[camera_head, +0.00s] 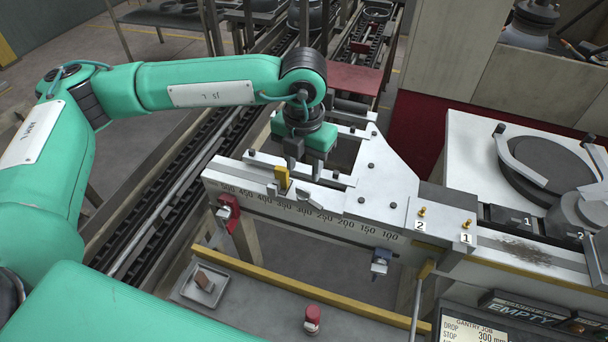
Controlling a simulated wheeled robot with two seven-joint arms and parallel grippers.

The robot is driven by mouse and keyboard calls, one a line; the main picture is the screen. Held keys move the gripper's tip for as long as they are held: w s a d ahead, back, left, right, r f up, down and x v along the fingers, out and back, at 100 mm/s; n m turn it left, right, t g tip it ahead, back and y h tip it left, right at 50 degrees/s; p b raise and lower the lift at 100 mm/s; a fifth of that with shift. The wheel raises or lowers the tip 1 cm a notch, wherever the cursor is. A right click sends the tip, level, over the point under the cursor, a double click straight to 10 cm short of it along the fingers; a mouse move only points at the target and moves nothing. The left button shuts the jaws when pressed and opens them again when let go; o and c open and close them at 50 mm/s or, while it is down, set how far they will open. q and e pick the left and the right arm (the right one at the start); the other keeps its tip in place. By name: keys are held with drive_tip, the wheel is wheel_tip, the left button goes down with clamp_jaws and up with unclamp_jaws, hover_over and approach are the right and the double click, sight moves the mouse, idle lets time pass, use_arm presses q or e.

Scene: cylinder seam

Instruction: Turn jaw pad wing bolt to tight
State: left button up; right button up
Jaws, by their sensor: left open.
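My left gripper (305,163) hangs from the green arm, pointing down over the white slide frame (385,180). Its dark fingers are apart, and I see nothing between them. A yellow upright piece (282,178) stands on the scale rail just left of the fingers. Two small brass bolts stand on grey blocks farther right: one by label 2 (422,212), one by label 1 (467,223). Both are apart from my gripper. I cannot tell which piece is the jaw pad wing bolt, or how tight any bolt is. My right gripper is not in view.
The numbered scale rail (310,213) runs across the middle. A red clamp (228,210) is at its left end. A round clamp fixture (545,168) is at right. Below are a small tray (204,287), a red knob (312,318) and a display (475,328).

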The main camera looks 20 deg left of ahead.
sight(303, 188)
use_arm(q)
wheel_tip(303, 188, down, 5)
drive_tip(key=shift+f+p, duration=0.2)
drive_tip(key=shift+p, duration=0.8)
drive_tip(key=shift+f, duration=0.55)
drive_tip(key=shift+c, duration=0.2)
drive_tip(key=c, duration=0.7)
drive_tip(key=shift+o, duration=0.2)
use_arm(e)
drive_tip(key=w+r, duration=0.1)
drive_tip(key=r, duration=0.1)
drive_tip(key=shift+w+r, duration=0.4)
